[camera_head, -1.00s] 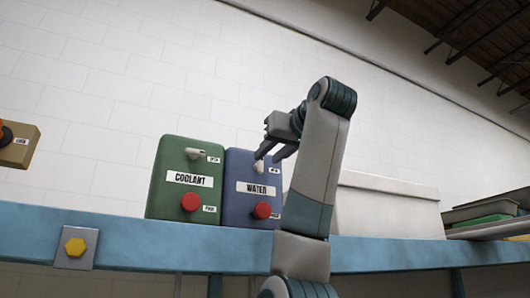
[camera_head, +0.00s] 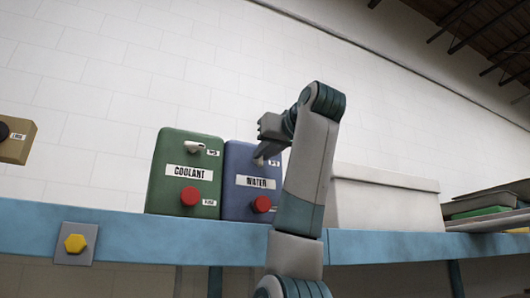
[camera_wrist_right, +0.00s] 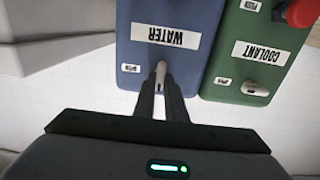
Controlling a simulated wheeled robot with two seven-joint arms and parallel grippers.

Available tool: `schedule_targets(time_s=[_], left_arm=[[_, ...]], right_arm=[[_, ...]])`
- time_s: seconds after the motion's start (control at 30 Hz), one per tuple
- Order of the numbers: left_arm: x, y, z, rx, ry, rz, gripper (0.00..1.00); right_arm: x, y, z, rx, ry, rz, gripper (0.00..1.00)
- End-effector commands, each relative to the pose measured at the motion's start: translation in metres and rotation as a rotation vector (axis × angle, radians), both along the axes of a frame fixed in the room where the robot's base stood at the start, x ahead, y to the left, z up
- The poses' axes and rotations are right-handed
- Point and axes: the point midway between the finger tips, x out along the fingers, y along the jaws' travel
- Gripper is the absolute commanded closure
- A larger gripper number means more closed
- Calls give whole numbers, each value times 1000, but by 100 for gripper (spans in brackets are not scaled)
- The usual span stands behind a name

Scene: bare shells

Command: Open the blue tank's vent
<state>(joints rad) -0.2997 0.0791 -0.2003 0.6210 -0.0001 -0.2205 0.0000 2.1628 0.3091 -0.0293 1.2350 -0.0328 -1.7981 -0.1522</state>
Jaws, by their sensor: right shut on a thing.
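The blue tank (camera_head: 236,200) stands on the shelf and is labelled WATER, with a red knob (camera_head: 262,204) low on its front. My right gripper (camera_head: 262,154) is at the tank's upper front. In the right wrist view the tank (camera_wrist_right: 170,20) appears upside down. There my right gripper (camera_wrist_right: 161,80) is shut on the tank's pale vent lever (camera_wrist_right: 160,72), one finger on each side. In the head view the fingers mostly hide this lever. My left gripper is in neither view.
A green COOLANT tank (camera_head: 183,150) stands close on the left with its own pale lever (camera_head: 195,147) and red knob (camera_head: 190,196). A white bin (camera_head: 385,205) is to the right. The blue shelf edge (camera_head: 150,228) runs below. A tan box (camera_head: 16,146) is at far left.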

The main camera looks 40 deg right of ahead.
Motion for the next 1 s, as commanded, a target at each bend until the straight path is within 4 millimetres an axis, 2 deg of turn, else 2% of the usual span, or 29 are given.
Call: schedule_targets(time_s=[0.47, 1.0], left_arm=[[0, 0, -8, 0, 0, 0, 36], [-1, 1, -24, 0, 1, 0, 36]], right_arm=[[-1, 0, 0, 135, -45, 1, 100], [-2, -2, -1, 582, -187, 2, 100]])
